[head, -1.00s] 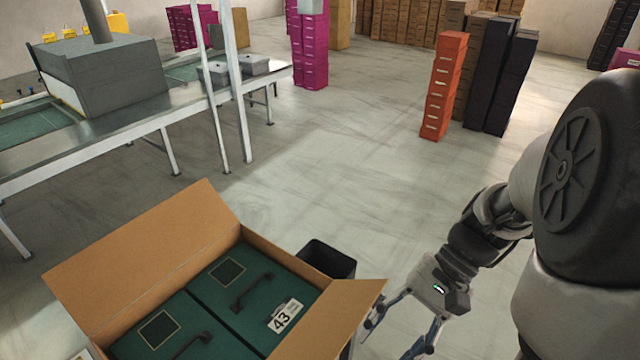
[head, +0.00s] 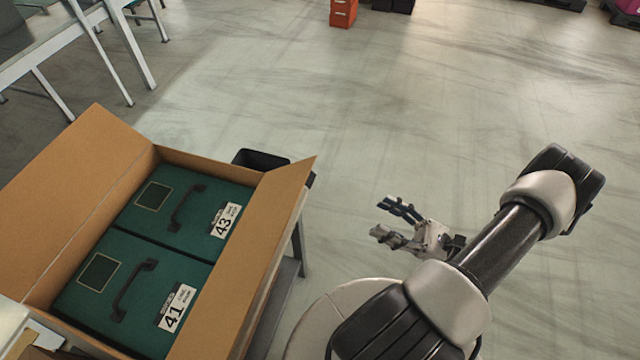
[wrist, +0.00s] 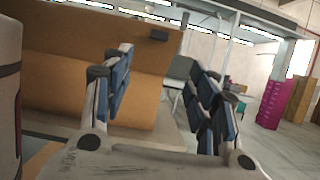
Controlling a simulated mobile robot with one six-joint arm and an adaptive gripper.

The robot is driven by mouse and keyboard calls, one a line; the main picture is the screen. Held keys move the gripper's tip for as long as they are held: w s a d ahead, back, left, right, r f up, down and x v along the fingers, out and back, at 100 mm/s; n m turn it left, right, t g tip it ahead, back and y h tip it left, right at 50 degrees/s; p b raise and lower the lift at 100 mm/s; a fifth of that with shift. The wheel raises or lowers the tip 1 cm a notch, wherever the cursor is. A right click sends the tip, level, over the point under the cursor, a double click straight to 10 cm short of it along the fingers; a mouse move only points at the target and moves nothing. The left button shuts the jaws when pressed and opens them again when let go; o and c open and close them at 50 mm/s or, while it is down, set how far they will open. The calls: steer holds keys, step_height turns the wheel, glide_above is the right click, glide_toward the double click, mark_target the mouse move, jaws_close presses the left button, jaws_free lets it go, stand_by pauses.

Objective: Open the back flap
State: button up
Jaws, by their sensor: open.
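An open brown cardboard box stands at the left in the head view. Its large left flap (head: 75,200) leans outward, and its right flap (head: 255,265) stands up and tilts outward. The far wall (head: 205,165) is low; I cannot tell whether a flap hangs outside it. The near end is partly cut off. Two green shoe boxes lie inside, labelled 43 (head: 185,205) and 41 (head: 135,295). My gripper (head: 385,221) is open and empty, right of the box and apart from it, fingers pointing left. The wrist view shows the open fingers (wrist: 163,85) before brown cardboard (wrist: 60,65).
A black bin (head: 262,160) sits just beyond the box's far right corner. The metal conveyor table (head: 60,45) stands at the far left. An orange stack (head: 343,12) is at the back. The floor (head: 430,110) between is clear.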

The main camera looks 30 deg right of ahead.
mark_target(312, 180)
steer(key=b+x, duration=0.2)
steer(key=x, duration=1.5)
steer(key=shift+w+a, duration=0.1)
steer(key=shift+w, duration=0.05)
jaws_close()
